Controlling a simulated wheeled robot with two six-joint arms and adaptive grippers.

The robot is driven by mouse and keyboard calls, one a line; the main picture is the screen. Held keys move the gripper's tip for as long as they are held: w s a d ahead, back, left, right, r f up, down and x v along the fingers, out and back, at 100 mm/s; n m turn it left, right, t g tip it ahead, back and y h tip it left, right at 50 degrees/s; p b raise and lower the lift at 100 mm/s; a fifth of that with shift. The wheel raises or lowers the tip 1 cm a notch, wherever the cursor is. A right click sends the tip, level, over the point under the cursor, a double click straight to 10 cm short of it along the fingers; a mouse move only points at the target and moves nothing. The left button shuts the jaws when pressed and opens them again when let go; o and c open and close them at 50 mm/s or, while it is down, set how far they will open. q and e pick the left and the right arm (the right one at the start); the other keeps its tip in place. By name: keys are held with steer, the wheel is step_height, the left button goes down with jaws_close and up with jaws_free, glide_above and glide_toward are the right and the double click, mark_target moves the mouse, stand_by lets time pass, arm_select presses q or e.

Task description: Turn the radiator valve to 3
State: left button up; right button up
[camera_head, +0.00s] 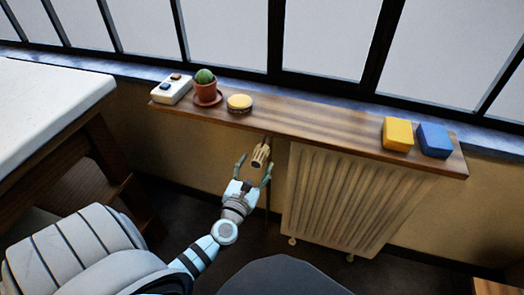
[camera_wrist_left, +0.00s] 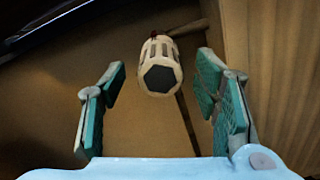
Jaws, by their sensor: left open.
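The radiator valve (camera_head: 260,157) is a cream ribbed knob with a dark end, at the upper left side of the white radiator (camera_head: 338,200). In the left wrist view the valve (camera_wrist_left: 159,66) faces me, with a small red mark at its top; I cannot read any number. My left gripper (camera_head: 254,170) is open, its fingers pointing at the valve. In the left wrist view the gripper (camera_wrist_left: 162,92) has its green-padded fingers apart, with the knob between and beyond them, not visibly touched. My right gripper is not in view.
A wooden shelf (camera_head: 310,126) runs above the valve and radiator. It holds a white box (camera_head: 171,91), a potted cactus (camera_head: 206,88), a round yellow-topped tin (camera_head: 240,102), a yellow block (camera_head: 397,134) and a blue block (camera_head: 434,140). A white-topped table (camera_head: 45,95) stands at left.

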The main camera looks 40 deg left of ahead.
mark_target(262, 151)
arm_select(q)
steer(key=x, duration=0.5)
steer(key=shift+w+a+f+b, duration=0.1)
steer(key=shift+w+b, duration=0.2)
steer(key=shift+b, duration=0.05)
steer(key=shift+w+a, duration=0.2)
steer(key=shift+w, duration=0.4)
steer(key=c, duration=1.1)
steer(key=shift+c, duration=0.2)
